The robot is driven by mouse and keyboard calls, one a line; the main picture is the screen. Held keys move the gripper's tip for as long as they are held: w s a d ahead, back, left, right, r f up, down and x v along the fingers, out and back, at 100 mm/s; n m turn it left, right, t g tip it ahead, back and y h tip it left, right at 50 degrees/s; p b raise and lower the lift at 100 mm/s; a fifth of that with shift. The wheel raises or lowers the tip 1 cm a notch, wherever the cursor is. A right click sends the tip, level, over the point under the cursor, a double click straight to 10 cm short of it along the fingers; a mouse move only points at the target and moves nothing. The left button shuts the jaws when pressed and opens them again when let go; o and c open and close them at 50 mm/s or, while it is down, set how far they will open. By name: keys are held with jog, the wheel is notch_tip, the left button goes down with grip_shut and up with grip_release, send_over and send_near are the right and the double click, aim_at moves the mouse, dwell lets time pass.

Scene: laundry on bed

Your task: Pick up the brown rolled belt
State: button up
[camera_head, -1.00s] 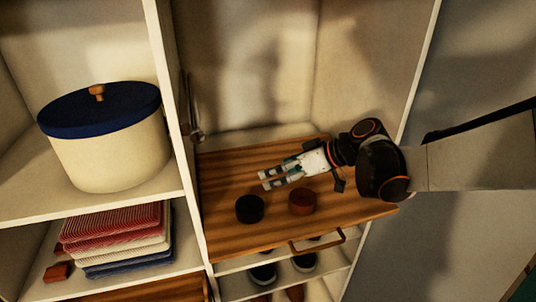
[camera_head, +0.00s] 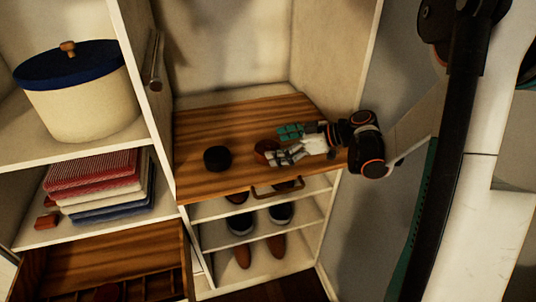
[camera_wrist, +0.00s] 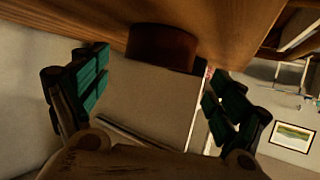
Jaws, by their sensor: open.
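The brown rolled belt (camera_head: 262,150) sits on the wooden drawer top (camera_head: 240,119), right of a black rolled belt (camera_head: 217,158). In the head view my gripper (camera_head: 279,145) partly hides it from the right. My gripper is open, with its teal-padded fingers spread towards the brown belt. In the wrist view the brown belt (camera_wrist: 162,47) lies ahead, between the directions of the two fingers (camera_wrist: 157,78). A gap shows on each side of it, and I see no contact.
A cream pot with a blue lid (camera_head: 80,95) and folded cloths (camera_head: 100,180) stand on the left shelves. Shoes (camera_head: 260,222) fill the shelves below. A divided drawer (camera_head: 60,265) is open at lower left. A white upright panel (camera_head: 155,110) stands left of the drawer top.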

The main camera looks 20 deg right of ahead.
aim_at(267, 147)
jog(key=b+x, duration=0.1)
jog(key=x, duration=0.3)
jog(key=shift+w+f, duration=0.1)
jog(key=shift+f, duration=0.1)
jog(key=shift+d, duration=0.1)
jog(key=shift+c, duration=0.3)
jog(key=c, duration=1.2)
jog(key=shift+r, duration=0.15)
